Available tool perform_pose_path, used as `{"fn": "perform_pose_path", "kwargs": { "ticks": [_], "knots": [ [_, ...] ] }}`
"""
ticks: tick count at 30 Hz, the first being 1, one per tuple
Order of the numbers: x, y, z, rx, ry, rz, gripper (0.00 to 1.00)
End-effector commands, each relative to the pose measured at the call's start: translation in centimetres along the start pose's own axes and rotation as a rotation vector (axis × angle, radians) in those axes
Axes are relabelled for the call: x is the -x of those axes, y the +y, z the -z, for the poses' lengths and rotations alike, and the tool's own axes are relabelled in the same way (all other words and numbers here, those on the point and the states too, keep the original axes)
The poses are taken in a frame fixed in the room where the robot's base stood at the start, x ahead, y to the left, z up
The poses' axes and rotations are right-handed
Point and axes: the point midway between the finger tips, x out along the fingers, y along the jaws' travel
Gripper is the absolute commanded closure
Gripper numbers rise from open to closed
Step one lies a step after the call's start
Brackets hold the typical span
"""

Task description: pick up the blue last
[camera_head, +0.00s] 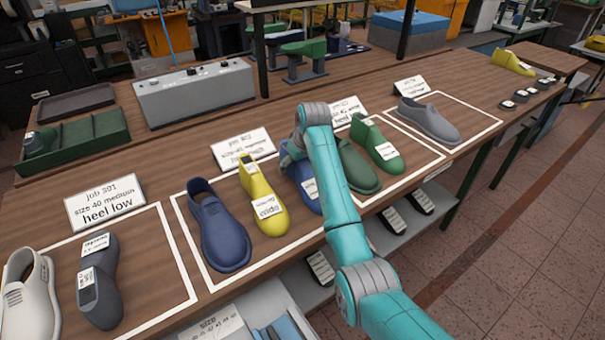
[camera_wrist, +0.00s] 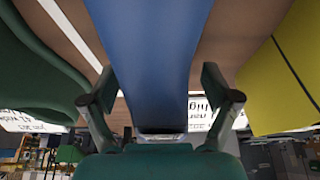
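The blue last (camera_head: 301,174) lies on the wooden bench between the yellow last and a green shoe, partly hidden by my arm in the head view. In the wrist view the blue last (camera_wrist: 150,45) runs down the middle, between the two fingers. My gripper (camera_wrist: 157,88) is open around it, one finger on each side. A small gap shows on the right, a narrower one on the left. The fingertips are hidden behind my arm in the head view.
The yellow last (camera_head: 264,200) stands close to the left, with a navy shoe (camera_head: 220,232) beyond it. A dark green shoe (camera_head: 357,165) and green last (camera_head: 377,146) stand close to the right. Label cards (camera_head: 243,148) stand behind. A grey shoe (camera_head: 428,120) is further right.

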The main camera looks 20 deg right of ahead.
Motion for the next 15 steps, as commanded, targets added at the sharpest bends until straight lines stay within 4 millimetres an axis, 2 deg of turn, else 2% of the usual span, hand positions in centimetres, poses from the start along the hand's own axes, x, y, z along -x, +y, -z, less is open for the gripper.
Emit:
{"fn": "perform_pose_path", "kwargs": {
  "ticks": [1, 2, 9, 15],
  "knots": [
    [0.02, 0.00, 0.01, 0.000, 0.000, 0.000, 0.31],
    [0.02, 0.00, 0.01, 0.000, 0.000, 0.000, 0.38],
    [0.02, 0.00, 0.01, 0.000, 0.000, 0.000, 0.98],
    [0.12, 0.02, 0.10, 0.000, 0.002, -0.001, 1.00]
  ]
}}
